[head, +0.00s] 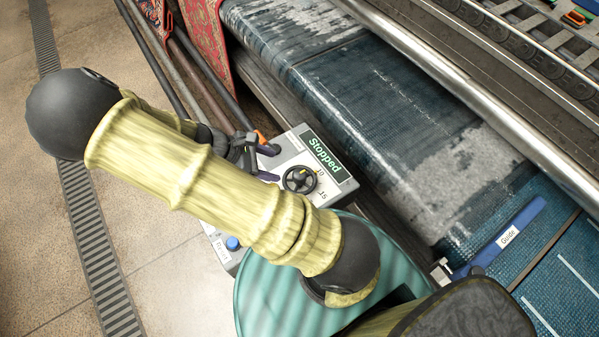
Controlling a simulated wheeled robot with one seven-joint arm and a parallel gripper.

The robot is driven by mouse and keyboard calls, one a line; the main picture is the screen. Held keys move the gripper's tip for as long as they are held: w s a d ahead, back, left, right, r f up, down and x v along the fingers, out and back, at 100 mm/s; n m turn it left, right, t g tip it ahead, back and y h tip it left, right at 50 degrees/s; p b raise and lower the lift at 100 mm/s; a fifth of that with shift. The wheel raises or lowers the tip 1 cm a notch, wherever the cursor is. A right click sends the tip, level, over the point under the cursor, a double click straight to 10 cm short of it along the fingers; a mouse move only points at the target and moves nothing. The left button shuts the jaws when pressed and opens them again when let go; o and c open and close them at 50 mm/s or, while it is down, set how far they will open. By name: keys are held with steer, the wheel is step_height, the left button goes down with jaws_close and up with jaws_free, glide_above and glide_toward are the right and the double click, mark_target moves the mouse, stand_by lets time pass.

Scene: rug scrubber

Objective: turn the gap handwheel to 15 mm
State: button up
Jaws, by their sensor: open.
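The gap handwheel (299,180) is a small black spoked wheel on a grey control panel (341,187). A yellow mark shows near its upper part. Small numbers stand to its right; they look like 10 above and 15 lower, and part of the scale is too small to read. My gripper (269,163) is just left of the wheel, with its dark fingers apart and empty. They point toward the wheel and look clear of it. My arm hides the left and lower part of the panel.
A green "Stopped" display (324,154) sits above the wheel. A blue button (233,243) is at the panel's lower left. The wet blue rug (400,110) and a steel roller (470,90) lie to the right. A blue "Guide" bar (507,237) is lower right. Open floor lies left.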

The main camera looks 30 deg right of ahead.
mark_target(298, 174)
steer(key=x, duration=1.1)
steer(key=shift+d+f+p, duration=0.2)
steer(key=shift+f+p, duration=0.05)
steer(key=shift+p, duration=0.1)
steer(key=shift+c, duration=0.2)
steer(key=c, duration=1)
